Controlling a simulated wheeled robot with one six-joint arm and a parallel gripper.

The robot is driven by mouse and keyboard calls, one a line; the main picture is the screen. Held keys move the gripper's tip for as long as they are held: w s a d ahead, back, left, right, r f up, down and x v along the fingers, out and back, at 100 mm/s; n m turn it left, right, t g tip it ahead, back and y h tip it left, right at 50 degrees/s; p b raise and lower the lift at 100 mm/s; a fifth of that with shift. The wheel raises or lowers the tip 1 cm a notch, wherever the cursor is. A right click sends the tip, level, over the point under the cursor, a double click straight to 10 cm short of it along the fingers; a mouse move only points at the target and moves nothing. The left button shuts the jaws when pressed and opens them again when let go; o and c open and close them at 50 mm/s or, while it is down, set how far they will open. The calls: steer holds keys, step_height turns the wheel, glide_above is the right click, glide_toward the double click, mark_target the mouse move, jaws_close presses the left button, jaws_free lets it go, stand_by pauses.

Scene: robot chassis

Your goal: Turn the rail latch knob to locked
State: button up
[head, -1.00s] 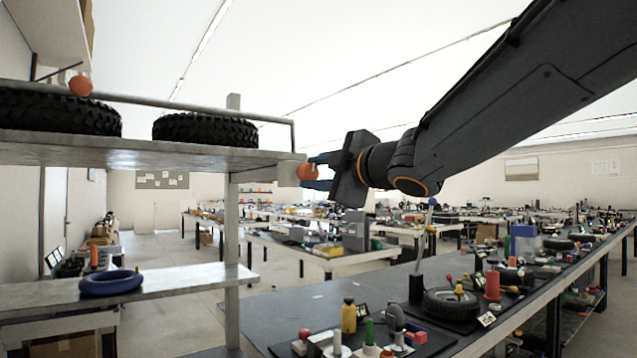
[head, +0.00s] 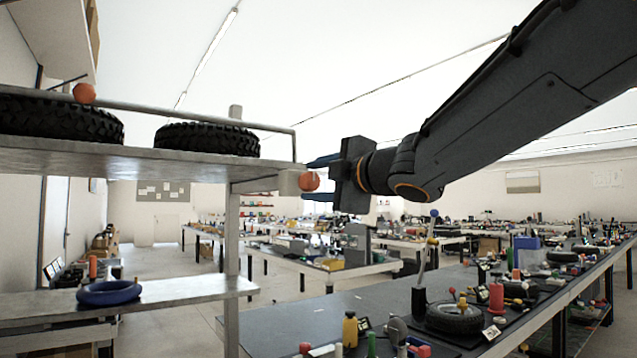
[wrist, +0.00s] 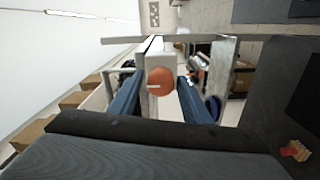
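The orange-red round knob (head: 309,181) sits on a pale block at the right end of the upper shelf rail. It also shows in the wrist view (wrist: 160,82), face-on, with a short pale line running roughly sideways on it. My gripper (head: 320,178) is level with it, reaching in from the right. The two blue fingers stand on either side of the knob. In the wrist view my gripper (wrist: 159,90) is open, with a gap visible between each finger and the knob.
A second orange ball (head: 84,93) is at the rail's left end. Tyres (head: 207,138) lie on the upper shelf (head: 140,160) and a blue ring (head: 109,292) on the lower one. A cluttered bench (head: 290,315) stands below my arm. Air around my gripper's right side is clear.

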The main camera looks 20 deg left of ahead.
steer(key=shift+o, duration=0.4)
steer(key=shift+d, duration=0.1)
steer(key=shift+s+d+f, duration=0.1)
steer(key=shift+s+d, duration=0.05)
steer(key=shift+d, duration=0.1)
steer(key=v, duration=0.7)
